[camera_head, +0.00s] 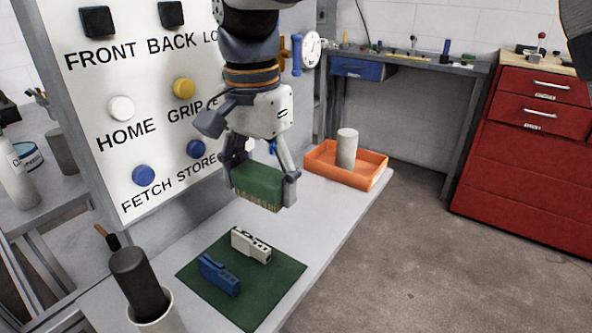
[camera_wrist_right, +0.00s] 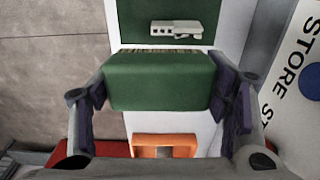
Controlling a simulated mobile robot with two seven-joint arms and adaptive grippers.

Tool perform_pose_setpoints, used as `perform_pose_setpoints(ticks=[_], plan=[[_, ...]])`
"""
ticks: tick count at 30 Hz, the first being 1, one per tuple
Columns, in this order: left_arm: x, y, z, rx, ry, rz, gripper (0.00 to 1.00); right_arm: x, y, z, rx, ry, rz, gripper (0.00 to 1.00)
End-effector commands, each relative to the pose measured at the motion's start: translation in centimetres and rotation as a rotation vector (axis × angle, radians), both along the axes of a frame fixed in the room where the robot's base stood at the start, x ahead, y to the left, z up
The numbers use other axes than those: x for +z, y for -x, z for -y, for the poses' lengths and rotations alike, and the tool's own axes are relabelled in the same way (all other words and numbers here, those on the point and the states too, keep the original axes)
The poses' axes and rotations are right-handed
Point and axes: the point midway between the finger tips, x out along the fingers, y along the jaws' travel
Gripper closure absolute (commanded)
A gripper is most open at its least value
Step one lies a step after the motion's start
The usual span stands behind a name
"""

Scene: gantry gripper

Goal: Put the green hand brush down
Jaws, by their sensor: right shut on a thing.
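The green hand brush (camera_head: 257,188) is a green block with pale bristles along its lower edge. My right gripper (camera_head: 262,186) is shut on it, one finger on each side, and holds it above the light worktop. The green brush (camera_wrist_right: 160,80) fills the middle of the right wrist view, between the two fingers of the right gripper (camera_wrist_right: 163,95). The bristles show at its far edge there. My left gripper cannot be made out in either view.
A dark green mat (camera_head: 240,311) bears a white device (camera_head: 250,245) and a blue device (camera_head: 219,274). An orange tray (camera_head: 368,180) with a grey cylinder (camera_head: 346,148) stands farther back. A button panel (camera_head: 125,75) rises at left. Bare worktop (camera_head: 318,215) lies between mat and tray.

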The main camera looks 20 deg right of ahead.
Motion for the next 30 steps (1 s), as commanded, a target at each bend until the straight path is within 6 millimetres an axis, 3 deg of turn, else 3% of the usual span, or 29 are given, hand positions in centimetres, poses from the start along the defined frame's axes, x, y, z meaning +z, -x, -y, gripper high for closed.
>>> perform_pose_setpoints(ticks=[7, 12, 19, 24, 30], plan=[[-1.6, 1.7, 0.0, 0.0, 0.001, -0.064, 0.39, -4.2, -5.0, 6.1, -0.008, -0.006, -0.014, 0.6], [-2.3, 2.4, 0.0, -0.001, 0.001, -0.09, 0.39, -7.7, -7.0, 8.7, -0.006, -0.004, -0.01, 0.6], [-2.6, 2.8, 0.0, 0.0, 0.0, -0.102, 0.39, -9.6, -8.1, 10.1, -0.004, -0.004, -0.006, 0.6], [-2.7, 2.8, 0.0, 0.0, 0.0, -0.105, 0.39, -12.5, -8.2, 10.3, -0.004, -0.004, -0.005, 0.6], [-2.6, 2.8, 0.0, 0.0, 0.0, -0.103, 0.39, -12.6, -8.2, 10.2, -0.004, -0.004, 0.0, 0.6]])
